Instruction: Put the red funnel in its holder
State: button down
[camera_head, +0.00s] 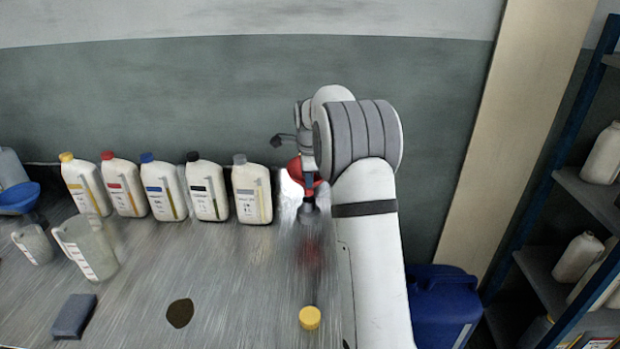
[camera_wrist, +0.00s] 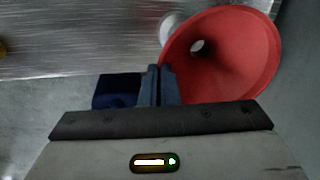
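The red funnel (camera_wrist: 240,55) is at the upper right in the wrist view, its wide mouth facing the camera. My gripper (camera_wrist: 160,78) has its two fingers close together at the funnel's near left rim and appears shut on it. In the head view the funnel (camera_head: 295,171) shows partly behind my arm, above the back right of the table. A dark grey piece (camera_head: 309,212) stands below it, and I cannot tell whether this is the holder. A pale round thing (camera_wrist: 174,26) is partly hidden beside the funnel in the wrist view.
Several white oil bottles (camera_head: 191,190) line the back of the metal table (camera_head: 230,290). Measuring jugs (camera_head: 88,245) and a blue funnel (camera_head: 18,198) are at left. A yellow cap (camera_head: 310,318), dark spill (camera_head: 180,313) and grey block (camera_head: 73,316) lie in front. A blue canister (camera_head: 440,305) stands right.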

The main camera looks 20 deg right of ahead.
jog(key=shift+s+f, duration=0.1)
jog(key=shift+f, duration=0.05)
jog(key=shift+s+a+f+b, duration=0.25)
jog(key=shift+s+f+b, duration=0.15)
jog(key=shift+b, duration=0.25)
jog(key=shift+f, duration=0.2)
dwell(0.3)
jog(key=shift+f+b, duration=0.45)
jog(key=shift+f, duration=0.3)
jog(key=shift+f+b, duration=0.5)
jog(key=shift+f, duration=0.25)
jog(key=c, duration=2.1)
grip_release()
jog(key=shift+s, duration=0.1)
